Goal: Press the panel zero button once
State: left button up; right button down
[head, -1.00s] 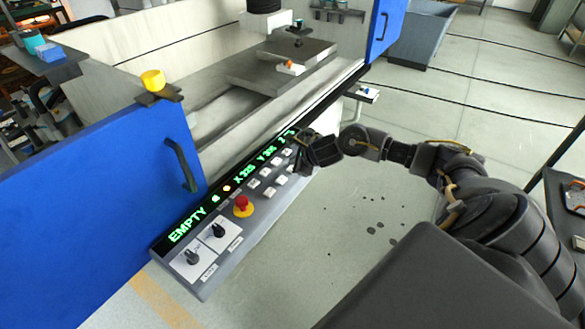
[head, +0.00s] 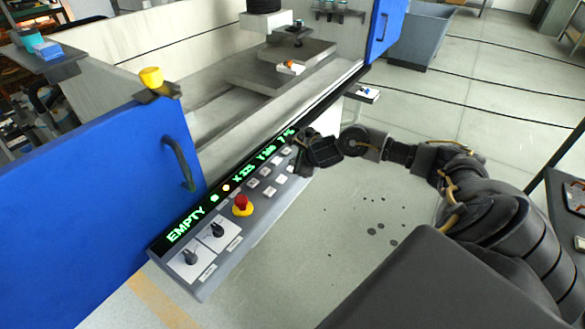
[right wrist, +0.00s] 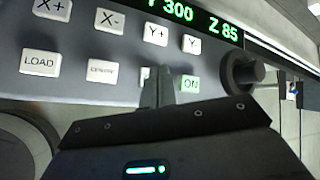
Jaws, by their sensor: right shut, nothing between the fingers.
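The control panel (head: 258,215) runs along the front of the machine, with a lit green readout and white buttons. My right gripper (head: 299,150) is over the panel's far end. In the right wrist view its shut, empty fingers (right wrist: 164,88) point at the panel just below the Y+ button (right wrist: 155,34). A white button (right wrist: 147,97) behind the fingers is mostly hidden, and I cannot read its label. I cannot tell whether the fingertips touch it. The lit ON button (right wrist: 190,86) is just right of the fingers. My left gripper is not in view.
The LOAD button (right wrist: 40,62), CENTRE button (right wrist: 102,71) and Y- button (right wrist: 191,44) are close by. A black knob (right wrist: 240,72) stands out right of ON. A red emergency stop (head: 241,202) and two black selector knobs sit at the near end. Open floor lies right of the panel.

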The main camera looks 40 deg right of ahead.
jog(key=shift+f+b, duration=0.4)
jog(key=shift+b, duration=0.15)
dwell(0.4)
jog(key=shift+r, duration=0.1)
dwell(0.4)
jog(key=shift+r+p, duration=0.5)
jog(key=shift+r, duration=0.2)
jog(key=shift+r+p, duration=1.75)
jog(key=shift+r, duration=0.8)
jog(key=shift+s+d+f, duration=0.1)
